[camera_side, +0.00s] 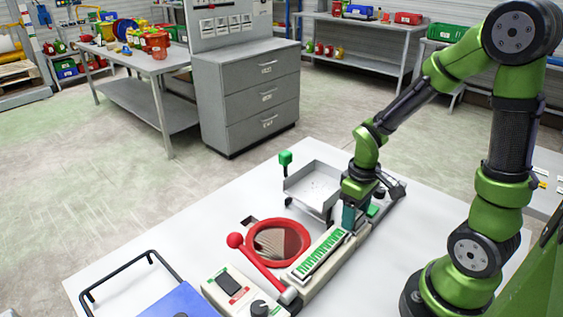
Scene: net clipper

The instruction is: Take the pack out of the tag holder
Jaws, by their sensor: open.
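My gripper (350,214) points down at the far right end of a long beige unit. It is small in the picture and its fingers are partly hidden by the arm's wrist. A narrow holder with a row of green-marked white tags (320,254) lies along the unit, just left of and below my gripper. This looks like the tag holder with its pack, but I cannot tell where the pack ends and the holder begins. I cannot tell whether the fingers touch anything.
A red ring (254,258) stands left of the tags, with a red-knobbed lever (258,262) in front. A grey metal tray (313,186) is behind. A control box (236,291) and a blue-topped item (183,301) are at the front. The white table (150,240) is clear at left.

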